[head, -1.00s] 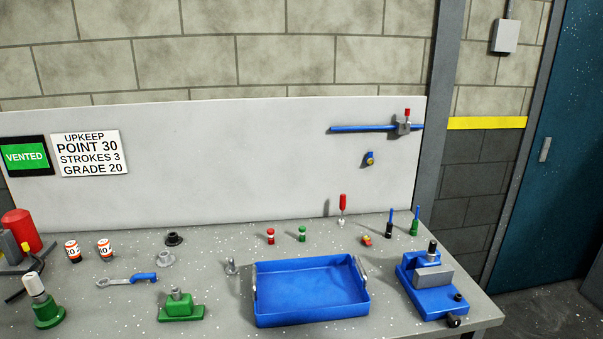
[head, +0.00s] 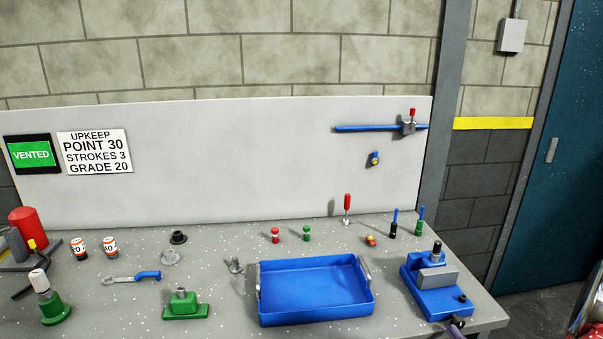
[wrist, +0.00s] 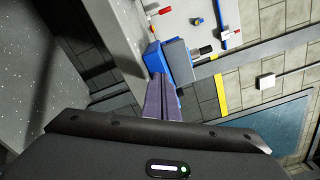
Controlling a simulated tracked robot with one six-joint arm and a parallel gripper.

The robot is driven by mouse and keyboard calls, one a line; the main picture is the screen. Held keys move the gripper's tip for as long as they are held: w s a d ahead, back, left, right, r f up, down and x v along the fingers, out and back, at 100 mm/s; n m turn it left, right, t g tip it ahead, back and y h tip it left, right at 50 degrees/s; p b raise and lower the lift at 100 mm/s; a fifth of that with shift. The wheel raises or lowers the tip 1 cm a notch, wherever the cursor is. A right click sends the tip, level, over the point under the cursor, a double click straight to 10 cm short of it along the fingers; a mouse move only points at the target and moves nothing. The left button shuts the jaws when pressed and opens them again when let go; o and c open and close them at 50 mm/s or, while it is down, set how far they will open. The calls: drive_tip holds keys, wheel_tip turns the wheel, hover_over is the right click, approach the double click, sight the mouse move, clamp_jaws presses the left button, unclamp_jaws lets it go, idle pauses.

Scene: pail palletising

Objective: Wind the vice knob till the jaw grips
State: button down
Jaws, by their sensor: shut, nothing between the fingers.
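The blue vice (head: 415,272) stands at the right end of the bench, with a grey block-like jaw (head: 437,279). The dark vice knob (head: 458,322) is at the front of the vice. The tips of my gripper (head: 456,332) are just at the knob, and contact is unclear. In the wrist view my gripper's purple-grey fingers (wrist: 160,82) are together and empty, pointing at the vice (wrist: 155,58), and hide the knob.
A blue tray (head: 315,316) lies left of the vice. Two small upright tools (head: 406,224) stand behind it. A green fixture (head: 185,307) and a wrench (head: 130,278) are further left. The bench's right edge is close to the vice.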

drive_tip(key=shift+w, duration=0.5)
drive_tip(key=shift+d+r, duration=0.45)
drive_tip(key=shift+r, duration=0.35)
idle(0.5)
drive_tip(key=shift+d+r, duration=0.25)
drive_tip(key=shift+d, duration=0.05)
idle(0.6)
drive_tip(key=shift+a+r, duration=0.1)
drive_tip(key=shift+a+r, duration=0.2)
drive_tip(key=shift+s, duration=0.15)
approach(461, 327)
drive_tip(key=a+r, duration=0.1)
drive_tip(key=w+a+r, duration=0.1)
drive_tip(key=r, duration=0.1)
drive_tip(key=shift+w+a+r, duration=0.2)
drive_tip(key=shift+w+a, duration=0.05)
drive_tip(key=shift+a, duration=0.1)
idle(0.3)
